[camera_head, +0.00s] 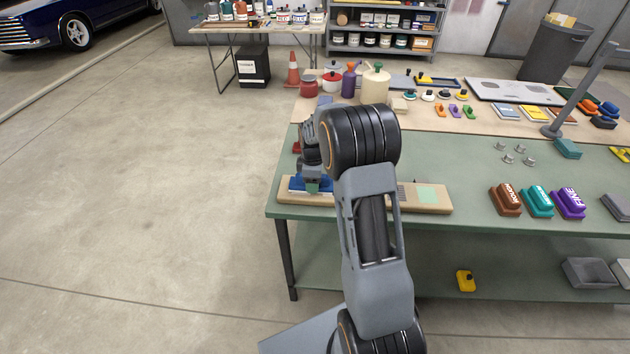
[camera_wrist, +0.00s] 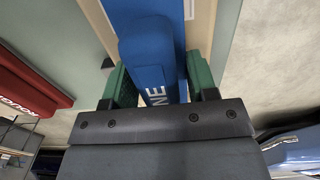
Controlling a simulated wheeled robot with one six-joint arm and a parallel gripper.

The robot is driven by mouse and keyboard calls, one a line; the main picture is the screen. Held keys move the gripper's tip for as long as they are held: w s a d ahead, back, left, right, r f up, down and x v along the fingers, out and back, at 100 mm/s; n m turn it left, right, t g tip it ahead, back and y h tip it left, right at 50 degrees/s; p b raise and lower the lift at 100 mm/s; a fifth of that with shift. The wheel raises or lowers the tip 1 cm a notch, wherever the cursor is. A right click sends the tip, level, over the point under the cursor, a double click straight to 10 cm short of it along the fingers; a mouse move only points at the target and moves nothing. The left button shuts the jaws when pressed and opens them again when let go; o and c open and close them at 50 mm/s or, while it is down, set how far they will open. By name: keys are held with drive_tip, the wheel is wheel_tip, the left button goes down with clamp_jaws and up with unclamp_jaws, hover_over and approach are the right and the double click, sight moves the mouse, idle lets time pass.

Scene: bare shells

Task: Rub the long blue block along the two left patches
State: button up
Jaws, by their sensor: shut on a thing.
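The long blue block (camera_head: 296,184) is in my gripper (camera_head: 313,184), over the left end of a tan board (camera_head: 372,205) at the table's front left. In the wrist view the blue block (camera_wrist: 150,50) sits between two green fingertips (camera_wrist: 162,88), with the letters "NE" showing. The block is low over the board; I cannot tell whether it touches. A light green patch (camera_head: 428,195) shows on the board's right part, with a grey patch (camera_head: 401,194) beside it.
Brown (camera_head: 505,200), teal (camera_head: 537,201) and purple (camera_head: 568,203) blocks stand to the right on the green table (camera_head: 455,165). A red block (camera_wrist: 28,90) lies beside the board in the wrist view. Pots and bottles stand behind my arm. The table's left edge is close.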

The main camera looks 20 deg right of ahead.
sight(323, 176)
drive_tip(key=shift+s+d, duration=0.4)
drive_tip(key=shift+d, duration=0.25)
drive_tip(key=shift+s+d, duration=0.35)
drive_tip(key=shift+d, duration=0.3)
drive_tip(key=shift+w+a, duration=0.35)
drive_tip(key=shift+a, duration=0.3)
drive_tip(key=shift+w+a, duration=0.35)
drive_tip(key=shift+a, duration=0.25)
drive_tip(key=shift+d, duration=0.1)
drive_tip(key=shift+s+d+f, duration=0.1)
drive_tip(key=shift+s+d, duration=0.25)
drive_tip(key=shift+d, duration=0.25)
drive_tip(key=shift+s+d, duration=0.35)
drive_tip(key=shift+d, duration=0.2)
drive_tip(key=shift+w+a, duration=0.4)
drive_tip(key=shift+a, duration=0.25)
drive_tip(key=shift+w+a, duration=0.35)
drive_tip(key=shift+a, duration=0.3)
drive_tip(key=shift+s+d, duration=0.4)
drive_tip(key=shift+d, duration=0.2)
